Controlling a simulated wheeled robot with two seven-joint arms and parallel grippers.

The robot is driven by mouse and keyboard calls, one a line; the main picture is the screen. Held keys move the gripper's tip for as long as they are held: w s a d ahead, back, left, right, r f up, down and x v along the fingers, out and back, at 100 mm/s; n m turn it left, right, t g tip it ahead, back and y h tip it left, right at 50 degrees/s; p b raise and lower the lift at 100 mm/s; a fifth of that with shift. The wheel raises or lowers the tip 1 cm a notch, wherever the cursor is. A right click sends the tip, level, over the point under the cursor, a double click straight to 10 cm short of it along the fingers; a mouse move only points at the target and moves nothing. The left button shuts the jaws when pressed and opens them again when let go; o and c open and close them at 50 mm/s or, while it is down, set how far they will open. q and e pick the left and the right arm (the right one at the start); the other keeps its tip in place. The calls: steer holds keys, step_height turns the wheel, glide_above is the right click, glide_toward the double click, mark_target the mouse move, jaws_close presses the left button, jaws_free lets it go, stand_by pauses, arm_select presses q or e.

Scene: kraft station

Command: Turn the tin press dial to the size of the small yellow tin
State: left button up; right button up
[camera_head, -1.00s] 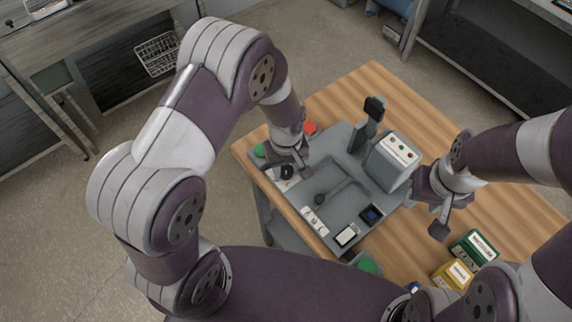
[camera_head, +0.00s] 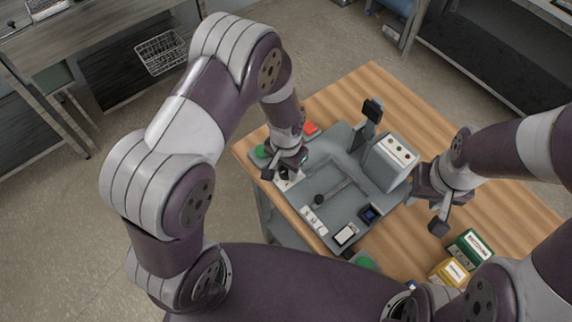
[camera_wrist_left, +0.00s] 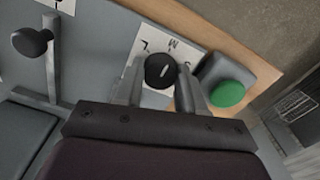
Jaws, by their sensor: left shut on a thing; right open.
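The tin press dial (camera_wrist_left: 160,70) is a round black knob with a white line, on a white plate (camera_wrist_left: 143,50) marked with letters; L and M can be read. The white line tilts slightly, roughly toward the M side. My left gripper (camera_head: 285,172) is shut on the dial, with one finger on each side of it in the left wrist view (camera_wrist_left: 159,90). In the head view the gripper largely covers the dial. The small yellow tin (camera_head: 450,272) stands at the lower right of the table. My right gripper (camera_head: 437,212) is open and empty above the table.
A green button (camera_wrist_left: 227,94) sits close beside the dial. A green tin (camera_head: 470,245) stands behind the yellow one. The wooden table (camera_head: 510,215) is clear at right.

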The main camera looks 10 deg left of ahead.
mark_target(286, 169)
arm_select(q)
steer(key=m, duration=0.6)
steer(key=shift+w+r+m+p, duration=0.1)
steer(key=shift+m+p, duration=0.2)
steer(key=shift+p, duration=0.05)
steer(key=m, duration=0.5)
steer(key=shift+m, duration=0.4)
steer(key=o, duration=1.1)
steer(key=shift+c, duration=0.2)
step_height(286, 169, up, 13)
steer(key=b, duration=0.1)
steer(key=shift+f, duration=0.2)
